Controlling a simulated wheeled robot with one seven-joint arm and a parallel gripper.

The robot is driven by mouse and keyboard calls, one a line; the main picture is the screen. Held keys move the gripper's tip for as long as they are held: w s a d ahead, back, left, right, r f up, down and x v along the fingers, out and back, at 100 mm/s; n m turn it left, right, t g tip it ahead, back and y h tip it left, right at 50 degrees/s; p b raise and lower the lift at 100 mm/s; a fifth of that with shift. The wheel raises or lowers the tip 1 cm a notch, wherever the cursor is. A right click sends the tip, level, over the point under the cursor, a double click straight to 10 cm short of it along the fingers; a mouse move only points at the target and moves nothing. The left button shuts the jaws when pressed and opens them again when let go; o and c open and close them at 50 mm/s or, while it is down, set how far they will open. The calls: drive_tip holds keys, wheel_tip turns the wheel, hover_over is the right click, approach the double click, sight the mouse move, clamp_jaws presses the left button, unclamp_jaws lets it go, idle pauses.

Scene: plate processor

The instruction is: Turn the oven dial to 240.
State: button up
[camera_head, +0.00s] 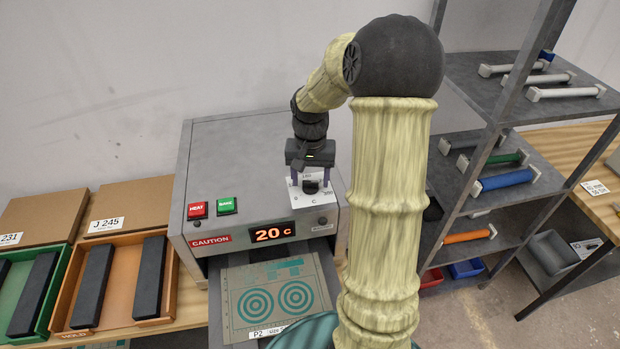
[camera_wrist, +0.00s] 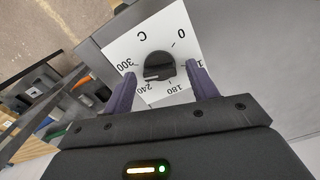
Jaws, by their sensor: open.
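The oven dial is a round black knob (camera_wrist: 158,66) on a white square plate with printed numbers, 0, 180, 240 and 300 among them. A pale mark on the knob's lower edge lies on the side near 240; its exact reading is hard to tell. In the head view the dial (camera_head: 311,188) sits at the oven's upper right front. My gripper (camera_wrist: 162,84) is open, its two purple fingers on either side of the knob, with gaps visible. In the head view my gripper (camera_head: 311,180) is at the dial. The oven display (camera_head: 272,233) reads 20 C.
The oven (camera_head: 240,150) has a red HEAT button (camera_head: 197,209) and a green BAKE button (camera_head: 227,205). A plate with teal circles (camera_head: 270,297) lies below the display. An orange tray (camera_head: 70,300) stands left. A grey shelf rack (camera_head: 505,110) stands right.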

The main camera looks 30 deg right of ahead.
drive_tip(key=c, duration=1)
drive_tip(key=shift+n, duration=0.5)
drive_tip(key=n+p, duration=0.2)
drive_tip(key=n, duration=0.2)
drive_tip(key=shift+r, duration=0.1)
drive_tip(key=shift+w+n+p, duration=0.1)
drive_tip(key=shift+n+p, duration=0.65)
drive_tip(key=shift+n, duration=1.25)
drive_tip(key=o, duration=1)
